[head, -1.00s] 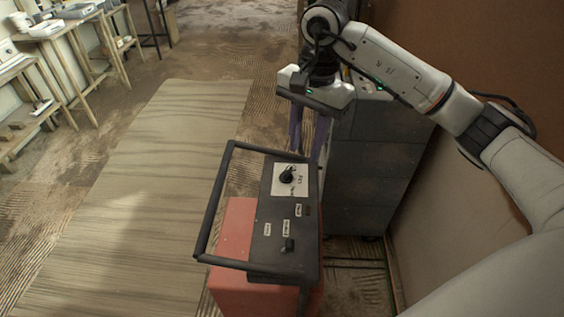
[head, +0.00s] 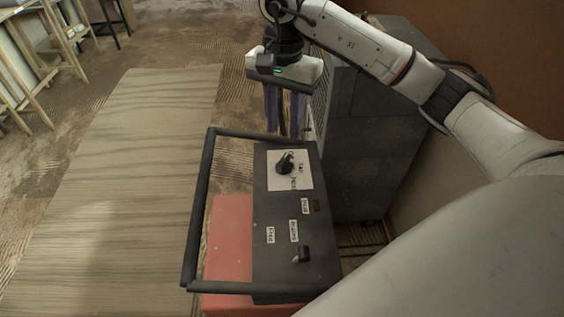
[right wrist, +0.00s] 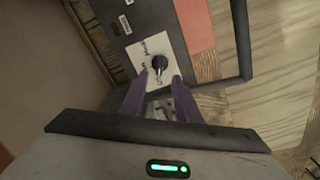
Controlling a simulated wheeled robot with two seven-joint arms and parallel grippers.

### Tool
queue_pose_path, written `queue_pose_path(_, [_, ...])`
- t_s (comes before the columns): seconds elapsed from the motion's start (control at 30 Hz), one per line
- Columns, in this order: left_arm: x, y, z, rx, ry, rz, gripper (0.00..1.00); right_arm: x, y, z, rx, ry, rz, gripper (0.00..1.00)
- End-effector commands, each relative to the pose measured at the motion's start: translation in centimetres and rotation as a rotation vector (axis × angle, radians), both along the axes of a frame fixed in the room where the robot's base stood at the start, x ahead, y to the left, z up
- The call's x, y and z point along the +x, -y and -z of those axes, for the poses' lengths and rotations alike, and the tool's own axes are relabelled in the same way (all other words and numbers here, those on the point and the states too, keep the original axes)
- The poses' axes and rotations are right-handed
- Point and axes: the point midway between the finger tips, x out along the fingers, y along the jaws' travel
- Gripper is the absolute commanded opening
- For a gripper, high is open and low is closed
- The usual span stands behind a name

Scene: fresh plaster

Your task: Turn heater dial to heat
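The heater is a dark box (head: 275,208) with a black tube frame, on a red base (head: 228,245). It also shows in the right wrist view (right wrist: 155,22). Its black heater dial (head: 285,163) sits on a white plate with small markings I cannot read. In the right wrist view the dial (right wrist: 159,63) shows just beyond and between the fingertips. My right gripper (head: 284,130) is above the dial in the head view, apart from it. Its two purple fingers (right wrist: 159,82) are spread with nothing between them. My left gripper is out of view.
A second small knob (head: 303,254) and several labels are on the heater's near end. A grey cabinet (head: 365,150) stands close on the right, by a brown wall. A wooden board (head: 125,190) lies on the left floor. Wooden stands (head: 30,70) are at the far left.

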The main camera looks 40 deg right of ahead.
Motion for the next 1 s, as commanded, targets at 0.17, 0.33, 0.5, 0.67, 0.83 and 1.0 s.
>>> queue_pose_path(0.17, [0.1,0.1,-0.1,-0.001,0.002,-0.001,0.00,-0.1,0.0,2.4,0.000,-0.004,0.000,0.30])
queue_pose_path(0.33, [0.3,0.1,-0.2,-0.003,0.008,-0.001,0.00,-0.1,0.0,5.6,0.000,-0.004,0.000,0.30])
queue_pose_path(0.5, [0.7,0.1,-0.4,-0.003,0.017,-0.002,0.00,-0.1,0.0,8.3,0.000,-0.004,0.000,0.30])
queue_pose_path(0.67, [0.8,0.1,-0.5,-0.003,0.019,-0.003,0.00,-0.1,0.0,9.7,0.000,-0.001,-0.001,0.30])
queue_pose_path(0.83, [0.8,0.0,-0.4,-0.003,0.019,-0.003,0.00,0.0,0.0,10.0,0.000,0.001,-0.002,0.30])
queue_pose_path(1.0, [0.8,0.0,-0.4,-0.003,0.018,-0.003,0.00,0.0,0.0,10.0,0.000,0.001,-0.001,0.29])
